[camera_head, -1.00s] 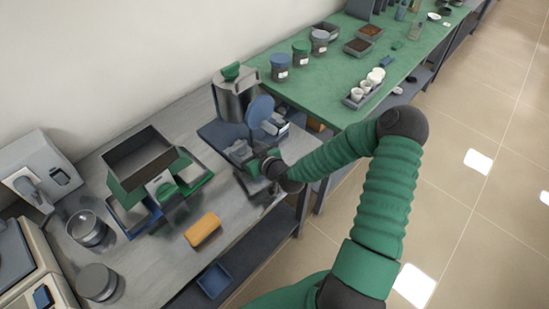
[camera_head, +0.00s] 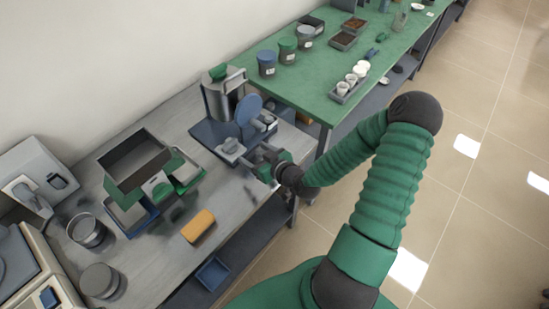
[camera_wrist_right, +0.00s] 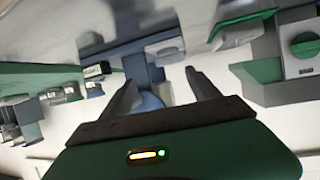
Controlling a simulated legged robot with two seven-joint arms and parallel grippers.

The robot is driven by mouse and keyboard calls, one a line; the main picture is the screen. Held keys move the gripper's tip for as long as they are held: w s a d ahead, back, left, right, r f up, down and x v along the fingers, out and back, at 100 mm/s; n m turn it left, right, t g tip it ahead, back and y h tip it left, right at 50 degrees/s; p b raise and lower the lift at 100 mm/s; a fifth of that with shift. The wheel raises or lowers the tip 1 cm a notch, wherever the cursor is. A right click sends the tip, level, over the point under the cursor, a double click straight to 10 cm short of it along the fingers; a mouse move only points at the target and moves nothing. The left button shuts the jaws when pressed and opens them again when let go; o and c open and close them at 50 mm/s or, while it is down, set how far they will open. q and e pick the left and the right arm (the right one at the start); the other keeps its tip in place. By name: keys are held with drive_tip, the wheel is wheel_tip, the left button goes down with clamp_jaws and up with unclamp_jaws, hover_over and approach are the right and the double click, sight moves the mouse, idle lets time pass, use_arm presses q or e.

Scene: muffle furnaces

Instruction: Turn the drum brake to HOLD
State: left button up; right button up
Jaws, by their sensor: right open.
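A machine with an upright blue disc (camera_head: 249,109) and a grey knob-like part (camera_head: 231,146) stands on a dark blue base (camera_head: 208,137) at the far end of the grey bench. I cannot tell which part is the drum brake, and no HOLD mark is legible. My right gripper (camera_head: 259,165) is at the bench's right edge, just right of the grey part and apparently apart from it. In the right wrist view the gripper (camera_wrist_right: 160,88) has its two fingers spread with nothing gripped; blue and grey machine parts show beyond them. My left gripper is out of view.
A green table (camera_head: 318,62) with jars adjoins beyond. The floor on the right is clear.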

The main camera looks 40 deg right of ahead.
drive_tip(key=p+v, duration=0.4)
drive_tip(key=v, duration=0.4)
drive_tip(key=shift+s+d+r+p, duration=0.15)
drive_tip(key=shift+s+d+p, duration=0.25)
drive_tip(key=shift+d, duration=0.35)
drive_tip(key=p+v, duration=1.2)
drive_tip(key=v, duration=0.4)
drive_tip(key=shift+s, duration=0.3)
drive_tip(key=shift+r, duration=0.1)
